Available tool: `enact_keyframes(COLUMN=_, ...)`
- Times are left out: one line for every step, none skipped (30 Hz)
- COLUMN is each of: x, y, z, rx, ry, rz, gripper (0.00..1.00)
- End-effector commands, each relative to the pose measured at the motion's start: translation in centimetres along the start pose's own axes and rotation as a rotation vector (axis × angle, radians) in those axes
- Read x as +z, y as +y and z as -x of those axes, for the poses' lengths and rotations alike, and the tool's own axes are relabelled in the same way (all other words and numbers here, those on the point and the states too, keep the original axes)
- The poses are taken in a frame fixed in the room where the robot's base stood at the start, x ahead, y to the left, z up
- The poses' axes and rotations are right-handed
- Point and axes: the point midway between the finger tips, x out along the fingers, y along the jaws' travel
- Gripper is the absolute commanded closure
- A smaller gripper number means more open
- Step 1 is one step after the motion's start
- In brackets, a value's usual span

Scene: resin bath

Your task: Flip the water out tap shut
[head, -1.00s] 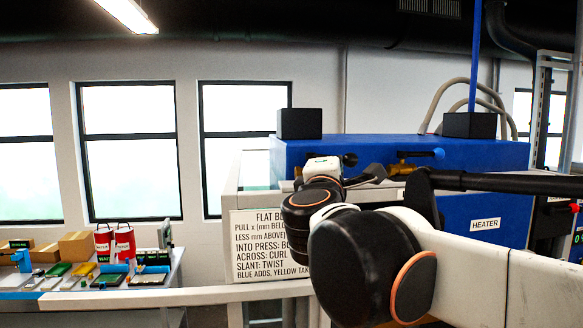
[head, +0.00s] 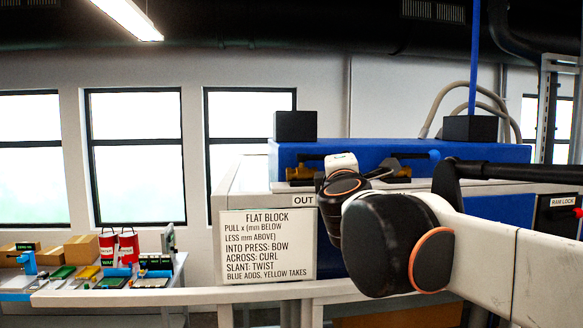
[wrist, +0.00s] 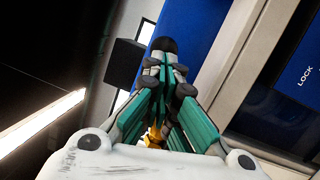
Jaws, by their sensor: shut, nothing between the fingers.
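The water out tap (head: 301,172) is a brass valve on the front of the blue heater bath, above the OUT label (head: 303,200). Its dark lever (head: 313,157) points right, and its far end is hidden behind my arm in the head view. My gripper (head: 380,172) is in front of the bath, right of this tap, mostly hidden by my wrist. In the wrist view my gripper (wrist: 165,68) is shut and empty. Brass (wrist: 155,136) shows behind the fingers.
A second brass tap with a blue-tipped lever (head: 434,155) sits to the right on the blue bath (head: 480,152). A white instruction sign (head: 267,246) hangs below the OUT label. A white rail (head: 180,296) runs across the front. A cluttered bench (head: 178,272) stands at left.

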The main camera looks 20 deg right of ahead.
Motion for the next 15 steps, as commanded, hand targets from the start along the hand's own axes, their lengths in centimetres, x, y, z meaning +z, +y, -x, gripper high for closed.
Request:
enact_keyframes(x=0.13, y=-0.08, z=-0.22, rx=0.0, ry=-0.002, rz=0.001, gripper=1.0)
enact_keyframes(x=0.17, y=-0.09, z=-0.33, rx=0.0, ry=-0.002, rz=0.001, gripper=1.0)
enact_keyframes(x=0.21, y=-0.11, z=-0.45, rx=0.0, ry=-0.002, rz=0.001, gripper=1.0)
enact_keyframes(x=0.23, y=-0.12, z=-0.52, rx=0.0, ry=-0.002, rz=0.001, gripper=1.0)
enact_keyframes(x=0.25, y=-0.12, z=-0.59, rx=0.0, ry=-0.002, rz=0.001, gripper=1.0)
enact_keyframes(x=0.26, y=-0.13, z=-0.66, rx=0.0, ry=-0.002, rz=0.001, gripper=1.0)
enact_keyframes(x=0.27, y=-0.14, z=-0.71, rx=0.0, ry=-0.001, rz=0.001, gripper=1.0)
enact_keyframes(x=0.27, y=-0.14, z=-0.75, rx=0.0, ry=-0.001, rz=0.001, gripper=1.0)
enact_keyframes(x=0.28, y=-0.14, z=-0.79, rx=0.0, ry=-0.001, rz=0.001, gripper=1.0)
enact_keyframes(x=0.28, y=-0.15, z=-0.82, rx=0.0, ry=-0.001, rz=0.001, gripper=1.0)
enact_keyframes(x=0.28, y=-0.15, z=-0.83, rx=0.0, ry=-0.001, rz=0.001, gripper=1.0)
enact_keyframes(x=0.28, y=-0.15, z=-0.85, rx=0.0, ry=-0.001, rz=0.0, gripper=1.0)
enact_keyframes(x=0.29, y=-0.15, z=-0.86, rx=0.0, ry=0.0, rz=0.0, gripper=1.0)
enact_keyframes(x=0.29, y=-0.15, z=-0.87, rx=0.0, ry=0.0, rz=0.0, gripper=1.0)
enact_keyframes(x=0.29, y=-0.14, z=-0.87, rx=0.0, ry=0.0, rz=0.0, gripper=1.0)
